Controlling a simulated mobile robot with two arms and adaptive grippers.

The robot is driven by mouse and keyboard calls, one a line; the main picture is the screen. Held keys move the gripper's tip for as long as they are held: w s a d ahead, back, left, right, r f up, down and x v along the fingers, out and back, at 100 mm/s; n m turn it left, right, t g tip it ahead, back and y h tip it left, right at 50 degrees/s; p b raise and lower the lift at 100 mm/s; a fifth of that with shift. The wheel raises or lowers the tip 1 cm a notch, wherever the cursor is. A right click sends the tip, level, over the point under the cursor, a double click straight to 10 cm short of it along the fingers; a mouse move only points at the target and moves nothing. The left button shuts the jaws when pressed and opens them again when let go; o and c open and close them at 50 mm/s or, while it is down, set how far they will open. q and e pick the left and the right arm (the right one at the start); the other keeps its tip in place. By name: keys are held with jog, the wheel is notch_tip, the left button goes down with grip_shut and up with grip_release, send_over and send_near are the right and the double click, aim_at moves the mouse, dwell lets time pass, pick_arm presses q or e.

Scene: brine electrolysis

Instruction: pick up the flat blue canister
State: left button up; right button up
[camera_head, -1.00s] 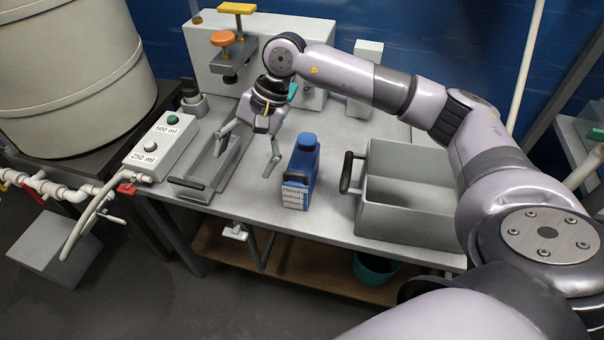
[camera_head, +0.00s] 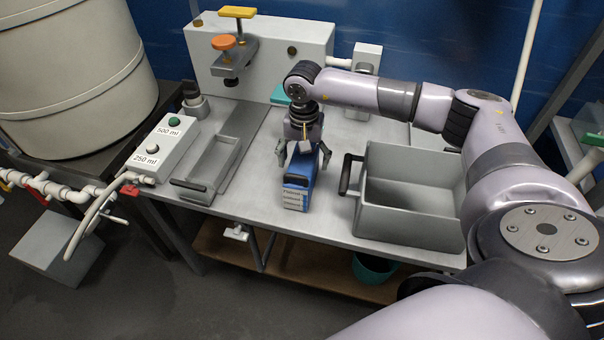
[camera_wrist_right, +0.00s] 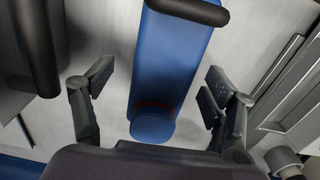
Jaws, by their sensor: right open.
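The flat blue canister (camera_head: 297,183) stands upright on the bench, with a white printed label on its front. My right gripper (camera_head: 304,160) is open directly above and around the top of it. In the right wrist view the canister (camera_wrist_right: 168,65) lies between the two spread fingers of the right gripper (camera_wrist_right: 150,95), with a visible gap on each side. Its round cap (camera_wrist_right: 153,128) shows near the palm. Part of its top is hidden by the gripper in the head view. My left gripper is in neither view.
A grey bin (camera_head: 405,228) with a black handle stands close to the right. A shallow grey tray (camera_head: 213,172) and a box with 500 ml and 250 ml buttons (camera_head: 165,146) are to the left.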

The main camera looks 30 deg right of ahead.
notch_tip(320, 180, down, 6)
jog(key=shift+w+a+r+p, duration=0.15)
jog(key=shift+p, duration=0.55)
grip_shut()
jog(key=shift+w+r, duration=0.1)
dwell(0.8)
